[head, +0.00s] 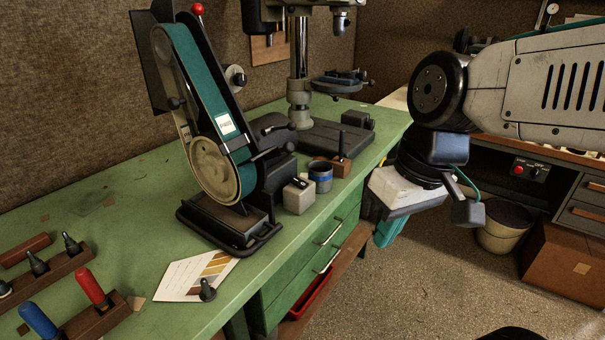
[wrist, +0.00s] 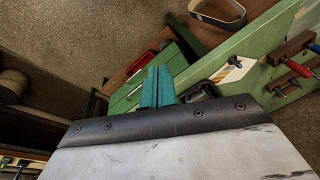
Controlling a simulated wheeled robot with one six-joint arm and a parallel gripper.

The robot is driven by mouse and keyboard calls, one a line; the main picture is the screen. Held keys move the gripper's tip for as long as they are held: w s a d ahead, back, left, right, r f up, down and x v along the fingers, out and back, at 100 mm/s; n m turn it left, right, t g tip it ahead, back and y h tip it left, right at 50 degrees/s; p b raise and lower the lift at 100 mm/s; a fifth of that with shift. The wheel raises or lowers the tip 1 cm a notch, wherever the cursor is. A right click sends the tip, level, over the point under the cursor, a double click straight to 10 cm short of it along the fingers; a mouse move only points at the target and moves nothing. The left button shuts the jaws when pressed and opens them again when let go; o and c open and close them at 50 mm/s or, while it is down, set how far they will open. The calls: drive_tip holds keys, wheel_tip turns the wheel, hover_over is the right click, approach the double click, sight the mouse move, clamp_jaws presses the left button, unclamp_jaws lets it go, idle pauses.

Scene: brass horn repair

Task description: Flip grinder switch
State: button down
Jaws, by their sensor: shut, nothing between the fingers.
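The belt grinder (head: 214,130), with a teal belt and a black base, stands on the green bench. A small grey box with a black toggle switch (head: 299,193) sits beside the grinder's base, near the bench's front edge. The toggle's exact position is too small to tell. My gripper (head: 386,234) has teal fingers, is shut and empty, and points down in front of the bench, to the right of the switch box and apart from it. In the wrist view the shut fingers (wrist: 158,88) show over the drawers; I cannot make out the switch there.
A blue-banded cup (head: 320,177) and a wooden block with a dark tool stand just right of the switch box. A drill press (head: 300,90) stands behind. A red tray (head: 313,296) lies below the drawers. The floor in front is clear.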

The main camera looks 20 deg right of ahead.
drive_tip(key=w+a+n+t+y, duration=0.25)
drive_tip(key=w+n+y, duration=0.2)
drive_tip(key=w, duration=1.25)
drive_tip(key=w+d+f+t, duration=0.1)
drive_tip(key=w+d+t, duration=0.4)
drive_tip(key=w, duration=0.5)
drive_tip(key=shift+w+d+f+n, duration=0.25)
drive_tip(key=shift+w+d+n, duration=0.2)
drive_tip(key=shift+d, duration=0.7)
drive_tip(key=shift+a, duration=0.1)
hover_over(303, 184)
drive_tip(key=s, duration=0.1)
drive_tip(key=f, duration=0.3)
drive_tip(key=d+f, duration=0.1)
drive_tip(key=f, duration=0.3)
drive_tip(key=w+f, duration=0.1)
drive_tip(key=shift+a+f, duration=0.25)
drive_tip(key=shift+a, duration=0.15)
drive_tip(key=shift+w+f, duration=0.1)
drive_tip(key=shift+f, duration=0.4)
